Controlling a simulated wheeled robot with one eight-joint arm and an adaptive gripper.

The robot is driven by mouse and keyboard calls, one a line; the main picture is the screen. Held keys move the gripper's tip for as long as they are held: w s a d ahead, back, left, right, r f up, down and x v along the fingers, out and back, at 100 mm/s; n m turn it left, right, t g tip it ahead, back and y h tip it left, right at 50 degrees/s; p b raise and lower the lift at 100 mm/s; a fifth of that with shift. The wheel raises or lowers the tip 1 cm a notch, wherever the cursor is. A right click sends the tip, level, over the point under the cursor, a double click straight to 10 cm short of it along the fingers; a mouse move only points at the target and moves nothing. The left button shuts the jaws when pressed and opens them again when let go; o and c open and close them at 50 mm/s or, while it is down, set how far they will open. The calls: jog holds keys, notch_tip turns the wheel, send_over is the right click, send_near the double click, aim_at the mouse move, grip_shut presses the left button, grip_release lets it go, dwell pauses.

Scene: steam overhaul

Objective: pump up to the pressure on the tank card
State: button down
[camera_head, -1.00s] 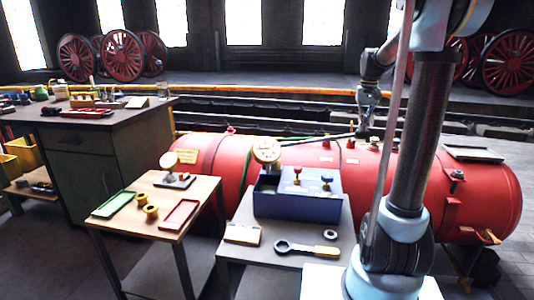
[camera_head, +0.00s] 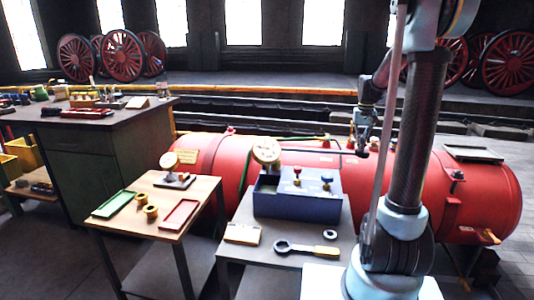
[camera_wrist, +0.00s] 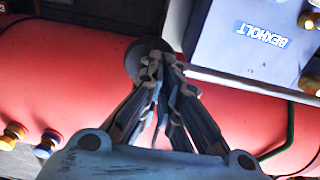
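The red tank (camera_head: 215,160) lies behind the tables, with a yellow card (camera_head: 187,156) at its left end. It also fills much of the wrist view (camera_wrist: 60,80). A blue box (camera_head: 298,203) stands on the right table, with a round gauge (camera_head: 266,151), a red knob and a blue knob. It shows at the top right of the wrist view (camera_wrist: 225,40). A thin grey pump lever (camera_head: 315,150) runs from near the gauge towards my gripper (camera_head: 362,148). My fingers (camera_wrist: 168,68) are close together over a dark round part; whether they clasp the lever is hidden.
The left table holds a green tray (camera_head: 114,204), a red tray (camera_head: 179,214), brass fittings and a small gauge (camera_head: 169,161). Brass fittings (camera_wrist: 48,140) stand on the tank.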

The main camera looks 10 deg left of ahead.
aim_at(358, 155)
jog(key=shift+a+f, duration=0.1)
jog(key=shift+f, duration=2.35)
notch_tip(358, 155, up, 16)
jog(key=shift+r, duration=0.15)
jog(key=shift+f, duration=8.2)
notch_tip(358, 155, up, 16)
jog(key=shift+r, duration=0.2)
jog(key=shift+f, duration=0.15)
